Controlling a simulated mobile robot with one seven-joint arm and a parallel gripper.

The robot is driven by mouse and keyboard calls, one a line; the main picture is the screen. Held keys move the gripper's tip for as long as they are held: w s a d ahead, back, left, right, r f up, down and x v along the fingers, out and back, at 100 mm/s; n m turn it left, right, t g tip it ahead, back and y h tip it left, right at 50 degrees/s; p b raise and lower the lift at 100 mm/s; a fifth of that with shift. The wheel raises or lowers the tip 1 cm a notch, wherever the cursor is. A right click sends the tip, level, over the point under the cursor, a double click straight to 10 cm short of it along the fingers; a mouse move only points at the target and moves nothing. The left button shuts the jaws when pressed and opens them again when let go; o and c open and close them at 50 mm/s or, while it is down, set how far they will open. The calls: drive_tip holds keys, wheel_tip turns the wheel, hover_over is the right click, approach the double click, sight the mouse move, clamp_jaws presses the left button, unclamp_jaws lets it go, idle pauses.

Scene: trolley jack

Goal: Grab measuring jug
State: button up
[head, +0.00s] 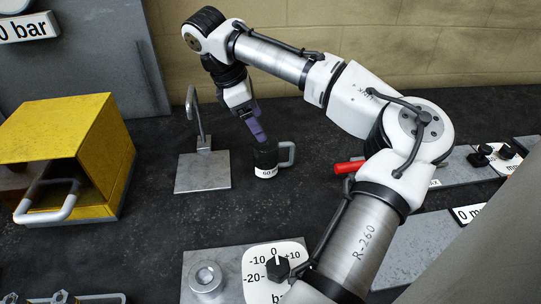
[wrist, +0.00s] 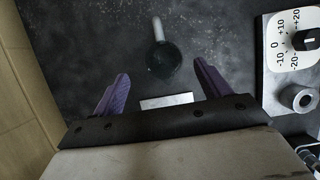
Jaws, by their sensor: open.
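The measuring jug (head: 267,158) is a small dark cup standing upright on the dark worktop. It has a pale grey handle (head: 288,153) on its right and a white label with partly readable print low on its front. My gripper (head: 257,133) has purple fingers and is just above the jug in the head view. In the wrist view, my open gripper (wrist: 163,70) has one finger on each side of the dark jug (wrist: 164,62), with visible gaps. The handle points away from the gripper there. I cannot tell how far the fingertips reach down beside the jug.
A metal plate with an upright hooked rod (head: 203,172) stands left of the jug. A yellow box (head: 70,130) with a grey handle is farther left. A dial panel (head: 265,285) is in front. A red handle (head: 348,167) lies to the right. A brick wall is behind.

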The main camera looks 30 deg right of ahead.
approach(277, 161)
drive_tip(key=d, duration=0.1)
drive_tip(key=shift+w+a+f+p+x, duration=0.1)
drive_tip(key=shift+p+x, duration=0.25)
drive_tip(key=shift+x, duration=0.65)
drive_tip(key=shift+w+a+f+p+x, duration=0.15)
drive_tip(key=shift+p+x, duration=0.25)
drive_tip(key=shift+x, duration=0.6)
drive_tip(key=shift+w+a+r+p+x, duration=0.1)
drive_tip(key=shift+p+x, duration=0.25)
drive_tip(key=shift+x, duration=0.65)
drive_tip(key=c, duration=1.1)
